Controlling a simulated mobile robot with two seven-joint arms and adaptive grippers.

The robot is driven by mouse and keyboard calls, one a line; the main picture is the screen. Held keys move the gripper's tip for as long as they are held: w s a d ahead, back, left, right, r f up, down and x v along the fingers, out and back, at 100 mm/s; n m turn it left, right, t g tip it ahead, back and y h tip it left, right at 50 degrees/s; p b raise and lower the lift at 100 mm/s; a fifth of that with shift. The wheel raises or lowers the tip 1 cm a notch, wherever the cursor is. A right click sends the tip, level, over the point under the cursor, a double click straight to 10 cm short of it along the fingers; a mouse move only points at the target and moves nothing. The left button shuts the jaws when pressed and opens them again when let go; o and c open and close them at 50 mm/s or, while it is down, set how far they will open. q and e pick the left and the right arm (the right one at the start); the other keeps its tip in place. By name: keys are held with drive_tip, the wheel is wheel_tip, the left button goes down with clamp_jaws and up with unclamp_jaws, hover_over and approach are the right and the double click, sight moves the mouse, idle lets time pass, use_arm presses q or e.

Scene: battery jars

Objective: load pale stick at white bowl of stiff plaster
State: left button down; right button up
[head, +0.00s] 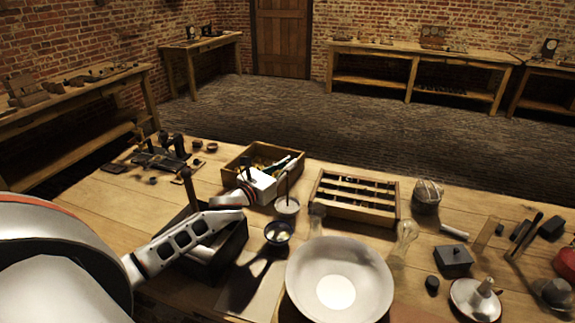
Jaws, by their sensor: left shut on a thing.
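My left arm reaches in from the left, and its white gripper (274,184) is above the small white bowl (288,210). The gripper is shut on a thin upright stick (287,184), which looks dark in this light. The stick's lower end is over or in the bowl's pale filling; I cannot tell if it touches. The fingertips are small and partly hidden by the gripper body. My right gripper is not in view.
A dark cup (278,236) stands just in front of the bowl. A large pale dish (340,258) is to the right. A divided wooden tray (354,212) and a wooden box (232,162) stand behind. A dark open box (238,240) lies beneath my arm.

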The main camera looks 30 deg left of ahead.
use_arm(q)
drive_tip(key=shift+f, duration=0.35)
idle(0.6)
drive_tip(key=shift+r, duration=0.15)
wheel_tip(320, 180, up, 2)
drive_tip(key=shift+r+p, duration=0.25)
drive_tip(key=shift+p, duration=0.85)
drive_tip(key=shift+r, duration=2.15)
